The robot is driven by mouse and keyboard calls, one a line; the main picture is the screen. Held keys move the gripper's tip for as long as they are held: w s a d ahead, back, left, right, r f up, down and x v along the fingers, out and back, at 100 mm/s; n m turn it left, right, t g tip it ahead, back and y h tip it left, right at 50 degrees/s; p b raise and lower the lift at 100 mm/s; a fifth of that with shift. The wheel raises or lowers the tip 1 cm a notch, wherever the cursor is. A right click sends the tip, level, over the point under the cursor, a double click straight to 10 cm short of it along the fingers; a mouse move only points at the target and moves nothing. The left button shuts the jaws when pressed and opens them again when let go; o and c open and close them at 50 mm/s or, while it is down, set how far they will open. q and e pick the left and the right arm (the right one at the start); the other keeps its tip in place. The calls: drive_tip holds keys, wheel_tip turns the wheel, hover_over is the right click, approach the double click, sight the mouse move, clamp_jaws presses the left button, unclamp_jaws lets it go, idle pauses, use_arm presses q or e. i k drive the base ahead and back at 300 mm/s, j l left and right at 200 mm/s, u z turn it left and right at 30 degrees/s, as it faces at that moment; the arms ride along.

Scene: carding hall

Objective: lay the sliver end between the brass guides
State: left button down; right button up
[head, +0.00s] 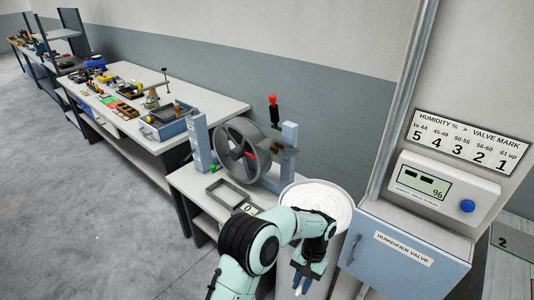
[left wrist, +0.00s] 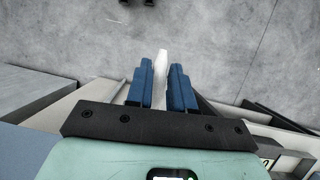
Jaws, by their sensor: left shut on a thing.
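My left gripper (head: 301,281) points down in front of the white can, its blue fingers low in the head view. In the left wrist view the fingers (left wrist: 161,88) are shut on a white sliver end (left wrist: 161,66), which sticks out a little past the fingertips. Coiled white sliver (head: 318,197) fills the can (head: 343,226). Small brass-coloured parts (head: 284,149), perhaps the guides, sit on the machine by the grey wheel (head: 237,150), up and left of the gripper. Their gap is too small to make out. My right gripper is out of view.
The machine stands on a bench (head: 190,181) with a grey frame (head: 228,193) at its front. A red-topped lever (head: 273,110) rises behind the wheel. A cluttered table (head: 215,99) stands further left.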

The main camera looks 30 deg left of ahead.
sight(256, 150)
drive_tip(key=j+u, duration=0.35)
drive_tip(key=i+j+u, duration=0.1)
drive_tip(key=j+u, duration=0.25)
drive_tip(key=i+j+u, duration=0.15)
drive_tip(key=j+u, duration=0.25)
drive_tip(key=i+j+u, duration=0.15)
drive_tip(key=u, duration=0.2)
drive_tip(key=i+j+z, duration=0.15)
drive_tip(key=z, duration=0.3)
drive_tip(key=i+j+z, duration=0.1)
drive_tip(key=z, duration=0.35)
drive_tip(key=j+z, duration=0.45)
drive_tip(key=i+j+z, duration=0.1)
drive_tip(key=z, duration=0.35)
drive_tip(key=j+z, duration=0.45)
drive_tip(key=l, duration=0.1)
